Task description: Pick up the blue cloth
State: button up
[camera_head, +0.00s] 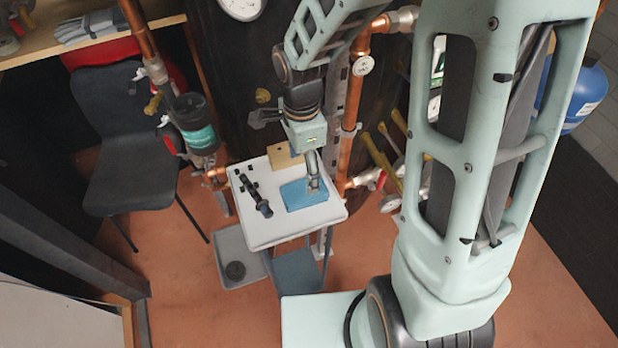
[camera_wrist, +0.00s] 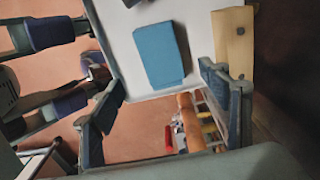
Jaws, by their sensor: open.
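The blue cloth (camera_head: 296,197) lies flat, as a folded rectangle, on the white top of a small table (camera_head: 275,232). In the wrist view the cloth (camera_wrist: 162,54) is in the upper middle, near an edge of the tabletop (camera_wrist: 122,40). My gripper (camera_head: 314,183) is over the right part of the cloth in the head view and hides a little of it. In the wrist view my gripper (camera_wrist: 165,98) is open, with one finger at each side and nothing between them. The cloth appears beyond the fingertips, and I see no contact.
A dark tool (camera_head: 255,196) lies on the tabletop left of the cloth. A wooden block (camera_head: 286,156) stands at the back, close to my gripper; it shows right of the cloth in the wrist view (camera_wrist: 233,45). Copper pipes (camera_head: 353,95) rise behind the table. A dark chair (camera_head: 128,150) stands left.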

aim_at(303, 189)
notch_tip(303, 189, down, 10)
jog(key=shift+r+b, duration=0.15)
jog(key=shift+b, duration=0.3)
jog(key=c, duration=1.3)
